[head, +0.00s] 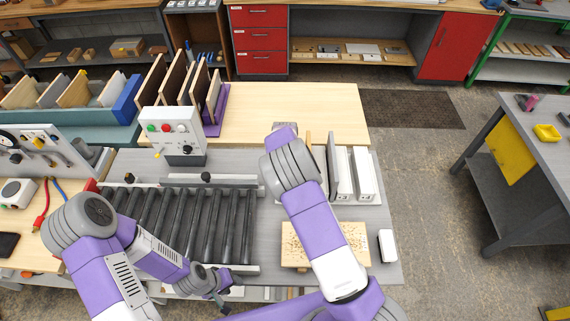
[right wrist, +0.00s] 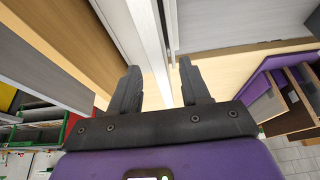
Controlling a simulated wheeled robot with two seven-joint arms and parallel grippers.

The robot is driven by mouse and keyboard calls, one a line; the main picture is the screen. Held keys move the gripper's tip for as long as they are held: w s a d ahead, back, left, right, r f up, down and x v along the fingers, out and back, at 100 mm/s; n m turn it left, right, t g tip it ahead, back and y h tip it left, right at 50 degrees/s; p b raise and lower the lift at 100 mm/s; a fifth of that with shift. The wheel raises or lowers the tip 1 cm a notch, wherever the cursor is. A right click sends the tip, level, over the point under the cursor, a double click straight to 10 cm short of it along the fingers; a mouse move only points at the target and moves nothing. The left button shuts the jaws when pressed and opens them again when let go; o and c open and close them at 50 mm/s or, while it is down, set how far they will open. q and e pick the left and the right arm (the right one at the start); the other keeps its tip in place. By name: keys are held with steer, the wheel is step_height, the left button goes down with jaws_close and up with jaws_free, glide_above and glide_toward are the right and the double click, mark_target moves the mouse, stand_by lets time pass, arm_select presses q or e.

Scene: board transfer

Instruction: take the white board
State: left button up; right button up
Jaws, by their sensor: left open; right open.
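White boards (head: 364,174) stand upright side by side in a rack on the grey table, right of my right wrist, with a thin wooden board (head: 309,150) to their left. In the right wrist view, the edge of a white board (right wrist: 143,35) runs down towards the gap between the fingers of my right gripper (right wrist: 159,76). The gripper is open, and I cannot tell whether the board touches it. In the head view, my right forearm and wrist hide its fingers. My left gripper (head: 219,297) is open and empty, low near the front of the roller conveyor (head: 190,222).
A purple rack (head: 217,112) with dark boards stands at the back left, behind a control box (head: 172,133). A wooden board with holes (head: 297,250) and a small white block (head: 387,246) lie at the table's front right.

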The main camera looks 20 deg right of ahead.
steer(key=x, duration=0.3)
steer(key=shift+f, duration=0.1)
steer(key=shift+c, duration=0.2)
steer(key=shift+w+d, duration=0.1)
jaws_close()
stand_by(1.1)
